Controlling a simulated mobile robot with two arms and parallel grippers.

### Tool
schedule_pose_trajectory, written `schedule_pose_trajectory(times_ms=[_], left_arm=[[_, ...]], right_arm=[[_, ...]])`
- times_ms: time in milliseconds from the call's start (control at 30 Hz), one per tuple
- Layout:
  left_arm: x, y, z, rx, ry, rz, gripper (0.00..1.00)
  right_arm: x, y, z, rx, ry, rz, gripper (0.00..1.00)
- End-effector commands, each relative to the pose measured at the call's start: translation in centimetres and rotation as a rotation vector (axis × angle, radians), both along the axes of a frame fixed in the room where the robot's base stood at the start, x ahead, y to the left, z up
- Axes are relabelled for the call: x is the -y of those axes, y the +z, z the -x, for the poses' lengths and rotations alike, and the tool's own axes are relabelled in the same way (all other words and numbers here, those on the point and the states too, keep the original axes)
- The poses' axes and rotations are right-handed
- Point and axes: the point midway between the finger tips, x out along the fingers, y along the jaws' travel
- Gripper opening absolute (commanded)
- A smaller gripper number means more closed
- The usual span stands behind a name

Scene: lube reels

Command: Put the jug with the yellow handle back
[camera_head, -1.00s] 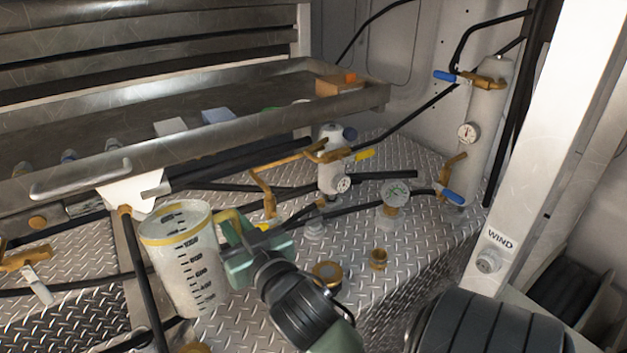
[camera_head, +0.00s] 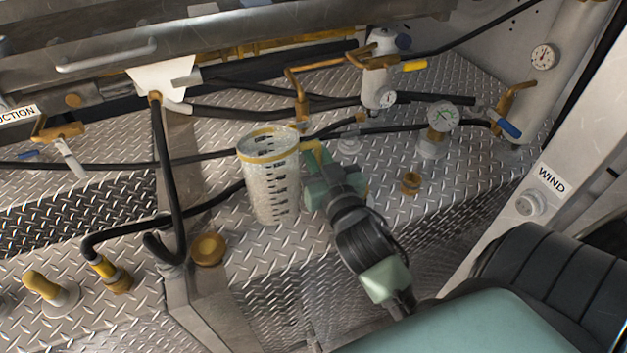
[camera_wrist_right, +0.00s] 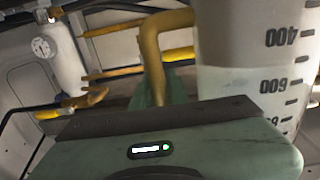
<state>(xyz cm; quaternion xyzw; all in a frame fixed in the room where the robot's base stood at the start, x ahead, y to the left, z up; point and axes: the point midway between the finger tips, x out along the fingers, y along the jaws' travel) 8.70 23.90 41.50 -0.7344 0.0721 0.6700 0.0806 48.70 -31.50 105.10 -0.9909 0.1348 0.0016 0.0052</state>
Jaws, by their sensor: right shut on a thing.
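The jug (camera_head: 271,185) is clear with dark markings, a yellow rim band and a yellow handle (camera_head: 314,152). In the head view it is close to upright over the diamond-plate deck; I cannot tell if its base touches the deck. My right gripper (camera_head: 322,172) is shut on the yellow handle, to the right of the jug body. In the right wrist view the jug's marked wall (camera_wrist_right: 262,75) fills the right side, and the handle (camera_wrist_right: 152,55) runs down behind the green gripper body. My left gripper is not in view.
Black hoses (camera_head: 170,185) and brass fittings (camera_head: 208,249) surround the jug on the left. A metal shelf (camera_head: 230,35) runs above. Bare deck (camera_head: 215,125) shows around the jug.

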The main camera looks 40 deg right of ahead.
Motion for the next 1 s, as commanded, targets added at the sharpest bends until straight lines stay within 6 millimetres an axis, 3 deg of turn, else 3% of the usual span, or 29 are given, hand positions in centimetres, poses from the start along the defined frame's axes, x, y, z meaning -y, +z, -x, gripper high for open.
schedule_pose_trajectory(times_ms=[100, 333, 567, 1000], left_arm=[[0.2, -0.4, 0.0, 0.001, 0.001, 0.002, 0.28], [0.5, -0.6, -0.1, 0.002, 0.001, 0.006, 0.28], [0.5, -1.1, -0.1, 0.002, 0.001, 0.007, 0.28], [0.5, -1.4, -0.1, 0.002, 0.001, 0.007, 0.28]], right_arm=[[0.0, -2.0, 0.0, 0.004, 0.000, -0.002, 0.00], [0.0, -3.7, 0.0, 0.006, 0.000, -0.002, 0.00], [0.0, -7.0, 0.0, 0.004, -0.001, -0.002, 0.00], [0.0, -7.7, 0.0, 0.007, 0.001, -0.001, 0.00]])
